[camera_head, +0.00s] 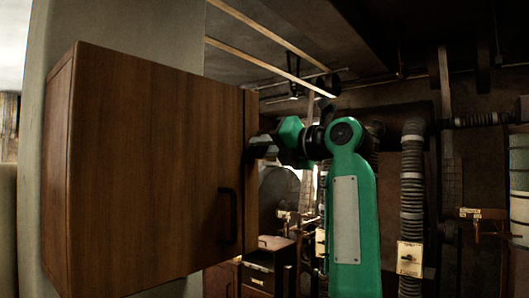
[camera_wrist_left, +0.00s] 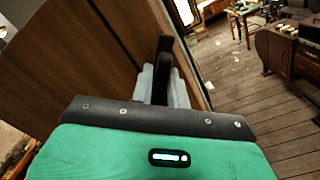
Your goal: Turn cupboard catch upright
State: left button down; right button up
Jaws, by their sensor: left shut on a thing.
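The brown wooden cupboard (camera_head: 150,170) fills the left of the head view, and its door looks closed. A black bar handle (camera_head: 228,215) is low on the door's right side. My left gripper (camera_head: 260,147) is at the cupboard's right edge, above the handle, and is shut on the catch. The catch is hidden by the fingers, so I cannot tell its angle. My right gripper is not in view.
A small drawer cabinet (camera_head: 264,272) stands low behind the cupboard. The plank floor (camera_wrist_left: 245,95) beside the cupboard is open in the left wrist view.

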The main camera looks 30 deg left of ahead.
pick_arm(q)
jog(key=n+b, duration=0.1)
jog(key=n, duration=0.2)
jog(key=shift+f+n, duration=0.15)
jog(key=shift+n, duration=0.15)
jog(key=shift+n+b, duration=0.3)
jog(key=shift+n, duration=1.6)
jog(key=c, duration=1.4)
grip_release()
jog(key=shift+c, duration=0.2)
